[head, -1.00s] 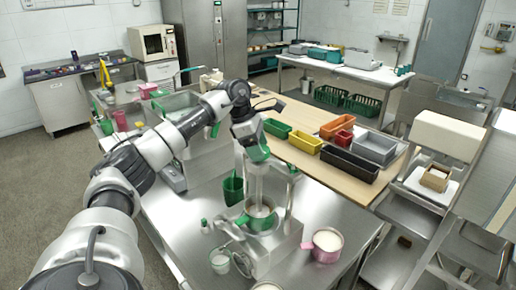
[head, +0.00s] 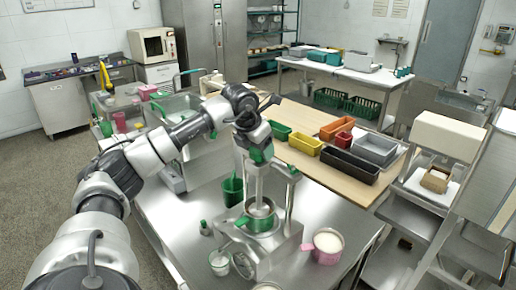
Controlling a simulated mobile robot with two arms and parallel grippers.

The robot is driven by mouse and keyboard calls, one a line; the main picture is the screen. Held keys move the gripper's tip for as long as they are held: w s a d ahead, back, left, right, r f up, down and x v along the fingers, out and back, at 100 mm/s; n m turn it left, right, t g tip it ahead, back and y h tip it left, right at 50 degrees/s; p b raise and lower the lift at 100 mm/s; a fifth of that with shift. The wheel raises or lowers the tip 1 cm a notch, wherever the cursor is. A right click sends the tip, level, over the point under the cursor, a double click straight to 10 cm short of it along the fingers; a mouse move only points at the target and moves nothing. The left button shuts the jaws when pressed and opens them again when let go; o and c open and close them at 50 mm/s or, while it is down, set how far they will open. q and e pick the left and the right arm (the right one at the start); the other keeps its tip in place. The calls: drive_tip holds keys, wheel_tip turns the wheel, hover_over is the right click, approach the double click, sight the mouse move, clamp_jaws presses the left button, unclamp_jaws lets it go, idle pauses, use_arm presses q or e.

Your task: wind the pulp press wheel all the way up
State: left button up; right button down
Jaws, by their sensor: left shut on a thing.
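My left gripper (head: 261,153) is at the top of the press, pointing down and shut on the press wheel. The gripper and wrist hide most of the wheel, so its angle cannot be read. How high the press plate stands inside the pot is not clear. My right gripper is out of view.
A pink pot of white stuff (head: 327,244) stands right of the press. A white-filled cup (head: 220,262) and a green container (head: 232,190) are to its left. Several coloured bins lie on the wooden table behind, including a black bin (head: 349,164).

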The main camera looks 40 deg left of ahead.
use_arm(q)
drive_tip(key=n+y, duration=0.1)
drive_tip(key=n, duration=0.2)
drive_tip(key=shift+d+n, duration=0.1)
drive_tip(key=shift+n, duration=0.3)
drive_tip(key=n+y, duration=0.1)
drive_tip(key=n, duration=0.2)
drive_tip(key=shift+w+r+n+g+y+b, duration=0.1)
drive_tip(key=shift+n+g+y+b, duration=0.2)
drive_tip(key=shift+g+y, duration=0.1)
drive_tip(key=n+g+y, duration=0.1)
drive_tip(key=n, duration=0.2)
drive_tip(key=shift+n, duration=0.3)
drive_tip(key=shift+n+g+y, duration=0.3)
drive_tip(key=shift+n+g, duration=0.4)
drive_tip(key=shift+n, duration=1.2)
drive_tip(key=o, duration=0.9)
drive_tip(key=p+v, duration=0.2)
drive_tip(key=v, duration=0.8)
drive_tip(key=shift+w+d+r+p, duration=0.1)
drive_tip(key=shift+d+r+p, duration=0.1)
drive_tip(key=shift+r+p, duration=0.2)
